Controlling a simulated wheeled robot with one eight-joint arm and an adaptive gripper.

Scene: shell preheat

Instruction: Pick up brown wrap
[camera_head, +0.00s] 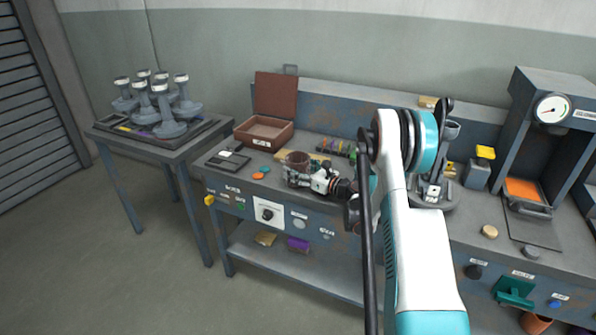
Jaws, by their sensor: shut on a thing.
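The brown wrap (298,160) shows as a short brown cylinder at the left-middle of the workbench. My gripper (297,174) reaches it from the right, with its dark fingers around the wrap's lower part. The fingers are shut on it. The wrap looks upright, its lower part hidden by the fingers. I cannot tell whether it touches the bench or is a little above it.
An open brown box (264,132) stands behind left on the workbench (245,172). Orange and teal discs (261,172) lie left of the gripper. A press with a gauge (553,108) stands at the right. A side table (190,148) holds several grey stands. My arm hides the bench's middle.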

